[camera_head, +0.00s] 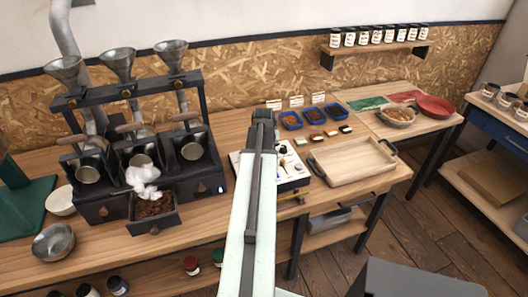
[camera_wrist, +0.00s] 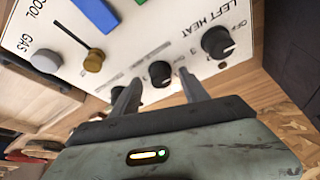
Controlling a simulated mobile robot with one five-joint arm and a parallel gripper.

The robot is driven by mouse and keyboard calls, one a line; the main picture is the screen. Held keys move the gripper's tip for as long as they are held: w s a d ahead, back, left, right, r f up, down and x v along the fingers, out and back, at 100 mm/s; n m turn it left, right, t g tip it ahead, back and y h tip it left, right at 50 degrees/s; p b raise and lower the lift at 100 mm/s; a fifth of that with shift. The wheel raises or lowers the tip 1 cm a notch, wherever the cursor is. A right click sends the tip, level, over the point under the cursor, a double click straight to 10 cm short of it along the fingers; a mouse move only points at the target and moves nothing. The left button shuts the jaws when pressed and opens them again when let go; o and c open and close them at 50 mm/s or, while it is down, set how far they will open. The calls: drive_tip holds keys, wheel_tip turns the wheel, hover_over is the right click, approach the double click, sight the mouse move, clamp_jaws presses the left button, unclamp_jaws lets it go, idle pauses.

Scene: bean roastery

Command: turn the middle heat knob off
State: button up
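The white control panel (camera_wrist: 140,25) appears upside down in the wrist view, with printed words including LEFT HEAT, COOL and GAS. A black knob (camera_wrist: 160,73) with a pale pointer mark, the middle one of a row, lies between my fingertips. My gripper (camera_wrist: 160,80) is open, one finger on either side of this knob; I cannot tell whether either touches it. The left heat knob (camera_wrist: 218,42) is to the right of the fingers. A third dark knob is partly hidden by the left finger. In the head view my arm covers part of the panel (camera_head: 289,168).
A brass-ended lever (camera_wrist: 94,60), a grey gas knob (camera_wrist: 46,61) and a blue part (camera_wrist: 98,14) are on the panel. A roaster with metal funnels (camera_head: 118,64) stands left of my arm. A wooden tray (camera_head: 352,166) lies to the right, with blue bean trays (camera_head: 290,121) behind.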

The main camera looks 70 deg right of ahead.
drive_tip(key=p+v, duration=0.7)
drive_tip(key=shift+a+r, duration=0.2)
drive_tip(key=shift+r, duration=0.2)
drive_tip(key=shift+s, duration=0.1)
